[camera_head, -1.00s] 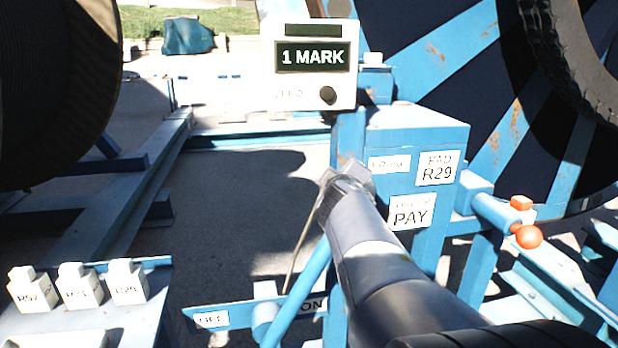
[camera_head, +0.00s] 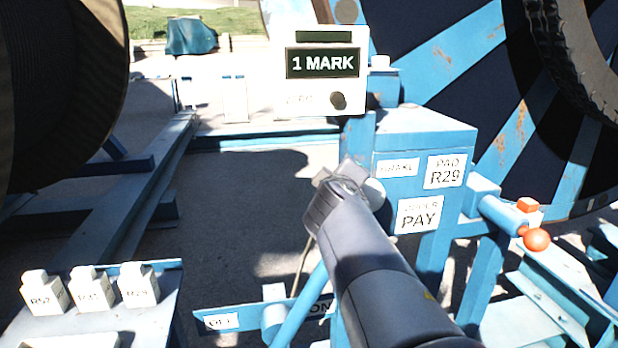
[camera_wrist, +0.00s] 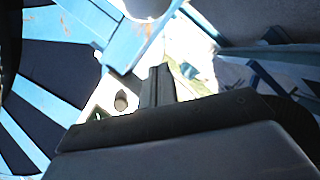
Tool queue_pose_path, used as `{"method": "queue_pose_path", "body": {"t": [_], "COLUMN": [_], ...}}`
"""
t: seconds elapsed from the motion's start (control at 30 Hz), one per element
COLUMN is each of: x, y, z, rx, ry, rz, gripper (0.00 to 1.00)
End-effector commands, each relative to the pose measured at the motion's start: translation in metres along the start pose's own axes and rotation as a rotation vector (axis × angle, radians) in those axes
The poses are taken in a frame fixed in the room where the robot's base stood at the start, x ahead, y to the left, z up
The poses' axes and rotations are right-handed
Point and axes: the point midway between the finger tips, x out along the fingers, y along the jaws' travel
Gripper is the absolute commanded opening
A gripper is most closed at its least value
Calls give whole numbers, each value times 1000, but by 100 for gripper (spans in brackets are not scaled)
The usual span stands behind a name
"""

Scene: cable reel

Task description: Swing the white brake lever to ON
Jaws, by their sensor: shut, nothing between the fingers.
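The brake lever is a blue bar (camera_head: 297,308) rising up and right from a bracket with an OFF plate (camera_head: 221,321) at left and an ON plate (camera_head: 320,307) at right. My arm hides its upper part. A pale round end (camera_head: 374,194), which looks like the lever's white grip, shows just right of my gripper (camera_head: 334,178). My gripper is shut and empty beside it; I cannot tell if they touch. In the wrist view my shut fingers (camera_wrist: 160,86) show with nothing between them.
The white counter box reading 1 MARK (camera_head: 324,74) stands behind my gripper. A blue post box with a PAY plate (camera_head: 418,215) is close at right, with a red-knobbed handle (camera_head: 536,239) beyond. Several white tagged blocks (camera_head: 93,289) stand at lower left. Large reels flank both sides.

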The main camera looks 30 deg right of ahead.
Motion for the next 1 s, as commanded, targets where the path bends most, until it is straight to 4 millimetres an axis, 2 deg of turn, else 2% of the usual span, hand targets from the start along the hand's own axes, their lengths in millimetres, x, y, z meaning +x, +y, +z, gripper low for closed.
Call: {"method": "queue_pose_path", "body": {"t": [0.03,0.2,0.4,0.83,1.0], "x": [-10,-35,-50,-53,-46], "y": [1,1,0,0,0], "z": [-2,-3,-3,-3,-2], "rx": [0,1,1,0,0], "ry": [5,6,5,4,2], "rz": [2,2,1,1,1], "gripper": [0,0,0,0,0]}}
